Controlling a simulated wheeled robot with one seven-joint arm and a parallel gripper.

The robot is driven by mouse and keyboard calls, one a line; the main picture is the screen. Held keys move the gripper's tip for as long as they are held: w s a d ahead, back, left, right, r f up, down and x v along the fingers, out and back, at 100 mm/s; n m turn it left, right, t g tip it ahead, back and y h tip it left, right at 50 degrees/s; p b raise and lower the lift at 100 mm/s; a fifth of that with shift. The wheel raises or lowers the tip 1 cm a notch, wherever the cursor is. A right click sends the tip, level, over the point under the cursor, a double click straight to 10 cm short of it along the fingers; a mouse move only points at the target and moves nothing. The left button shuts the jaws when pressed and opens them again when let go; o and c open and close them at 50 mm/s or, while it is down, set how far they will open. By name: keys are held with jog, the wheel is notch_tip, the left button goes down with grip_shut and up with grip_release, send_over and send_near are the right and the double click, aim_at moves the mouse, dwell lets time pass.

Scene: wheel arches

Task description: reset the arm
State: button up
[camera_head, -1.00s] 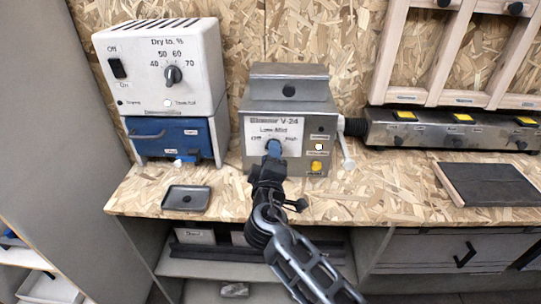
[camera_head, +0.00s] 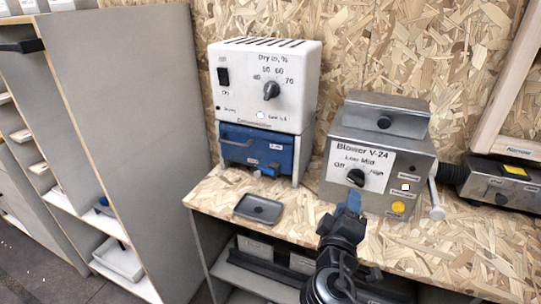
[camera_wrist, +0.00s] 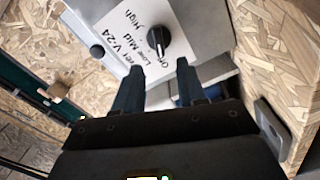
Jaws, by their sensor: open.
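My gripper (camera_wrist: 163,68) is open and empty in the wrist view, its two dark blue fingers apart just short of the blower's black knob (camera_wrist: 159,38). In the head view my gripper (camera_head: 352,200) is seen from behind, just below and in front of the knob (camera_head: 356,177) on the grey Blower V-24 box (camera_head: 408,134). The knob is fully visible and I see a gap between it and the fingers. The rest of my arm reaches up from the bottom of the head view.
The white dryer (camera_head: 243,104) over a blue drawer unit (camera_head: 241,147) stands left of the blower. A small dark tray (camera_head: 258,209) lies on the chipboard bench. A lever (camera_head: 437,203) and hose are right of the blower. A tall grey cabinet (camera_head: 140,120) stands left.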

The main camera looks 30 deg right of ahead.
jog(key=s+a+f+n+t+y, duration=0.1)
jog(key=s+a+f+y, duration=0.4)
jog(key=s, duration=0.3)
jog(key=s+a+f+n+t+y, duration=0.1)
jog(key=s+a+f+y, duration=0.4)
jog(key=s+a, duration=0.15)
jog(key=s+a+r+m+t+y, duration=0.1)
jog(key=s+a+r+m+y, duration=0.1)
jog(key=s+r, duration=0.3)
jog(key=s+a+r+m+y, duration=0.2)
jog(key=s+r, duration=0.4)
jog(key=s, duration=0.7)
jog(key=shift+a+r+m+t, duration=0.3)
jog(key=shift+m+t, duration=0.1)
jog(key=shift+m, duration=0.3)
jog(key=shift+o, duration=0.4)
